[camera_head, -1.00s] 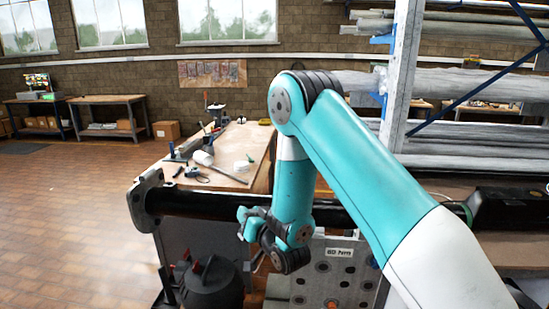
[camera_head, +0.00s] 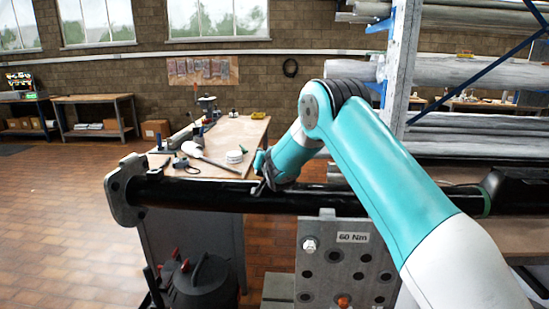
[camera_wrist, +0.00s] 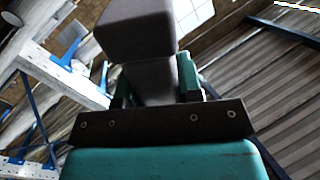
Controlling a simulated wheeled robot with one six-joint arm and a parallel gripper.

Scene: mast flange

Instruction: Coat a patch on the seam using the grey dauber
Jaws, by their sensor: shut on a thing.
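My gripper (camera_head: 262,176) is at the tube's upper side, right of the flange. In the wrist view, my gripper (camera_wrist: 152,98) is shut on the grey dauber (camera_wrist: 140,35), a dark grey blocky head on a narrower stem. In the head view the dauber is too small and dark to make out against the tube. I cannot tell whether it touches the tube. The seam and any coating on it cannot be made out.
Behind the tube, a wooden bench (camera_head: 245,133) holds a white tub (camera_head: 234,157) and tools. A metal plate marked 60 Nm (camera_head: 345,265) stands below the tube. A black canister (camera_head: 203,283) stands front left. A pipe rack (camera_head: 400,75) rises behind my arm. The left floor is clear.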

